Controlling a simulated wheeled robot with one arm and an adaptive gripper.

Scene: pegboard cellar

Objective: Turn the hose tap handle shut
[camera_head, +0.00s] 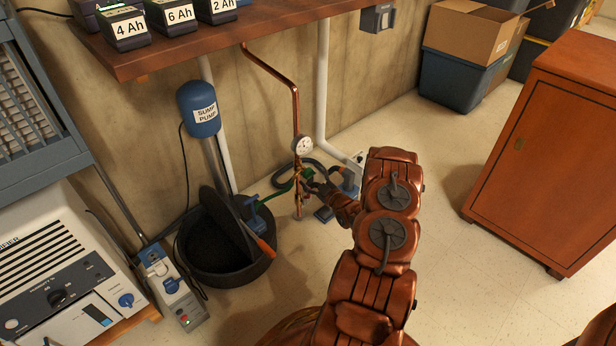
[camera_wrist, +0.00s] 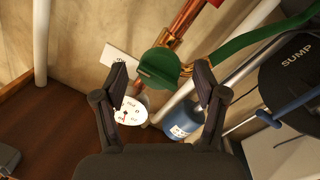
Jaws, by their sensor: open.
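The hose tap is on a copper pipe (camera_head: 296,112) along the wall, below a round dial gauge (camera_head: 302,146). Its green handle (camera_wrist: 159,67) shows in the wrist view, with copper pipe (camera_wrist: 184,22) beyond it. The gauge (camera_wrist: 130,111) also shows there. My gripper (camera_wrist: 162,70) is open, with one finger on either side of the green handle. A small gap seems to show beside each finger; contact cannot be told. In the head view my arm reaches down to the tap and partly hides it. A green hose (camera_wrist: 250,43) leads right from the tap.
A black sump basin (camera_head: 215,275) stands left of the tap, with a blue sump pump tank (camera_head: 199,108) above it. A wooden shelf (camera_head: 215,38) overhangs the tap. White pipe (camera_head: 322,85) runs close by. An orange cabinet (camera_head: 550,155) stands right, with open floor between.

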